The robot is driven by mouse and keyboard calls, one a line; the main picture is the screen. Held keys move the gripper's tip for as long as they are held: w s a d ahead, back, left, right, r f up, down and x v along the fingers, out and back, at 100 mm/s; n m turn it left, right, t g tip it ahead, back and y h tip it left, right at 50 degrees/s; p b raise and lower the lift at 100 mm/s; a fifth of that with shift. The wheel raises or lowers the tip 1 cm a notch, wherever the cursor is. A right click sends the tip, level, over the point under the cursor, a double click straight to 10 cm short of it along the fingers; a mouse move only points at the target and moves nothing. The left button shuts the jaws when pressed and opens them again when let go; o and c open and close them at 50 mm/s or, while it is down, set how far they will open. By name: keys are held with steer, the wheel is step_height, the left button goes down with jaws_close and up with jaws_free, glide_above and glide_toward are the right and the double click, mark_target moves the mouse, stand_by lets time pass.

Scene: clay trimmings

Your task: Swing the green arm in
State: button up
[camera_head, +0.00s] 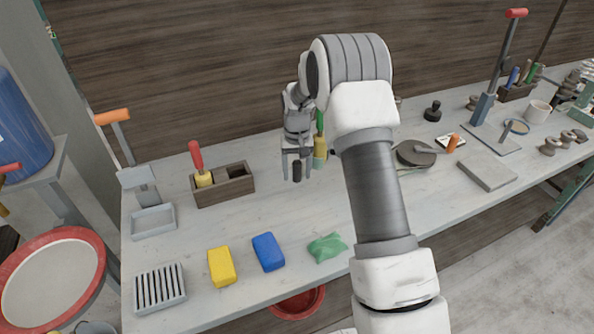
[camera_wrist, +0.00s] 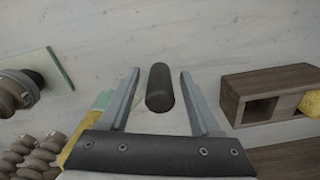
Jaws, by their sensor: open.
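My gripper (camera_head: 297,176) is over the middle of the workbench, pointing down, its two fingers apart. A short black upright cylinder (camera_head: 297,172) is between the fingertips; in the wrist view it (camera_wrist: 160,88) is between the fingers with gaps on both sides. I cannot tell whether it is part of a larger thing. Just right of the gripper stands a tool with a green handle (camera_head: 320,122) and a yellow-green lower part, partly hidden by my arm. I cannot clearly make out a green arm. Green parts also show at the bench's far right (camera_head: 583,112).
A wooden box (camera_head: 225,186) with a red-handled tool is left of the gripper. An orange-handled lever press (camera_head: 140,185) stands at the left end. Yellow (camera_head: 221,266) and blue (camera_head: 268,252) blocks and a green cloth-like piece (camera_head: 327,247) lie near the front edge.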

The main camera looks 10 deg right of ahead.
jaws_close()
stand_by(1.4)
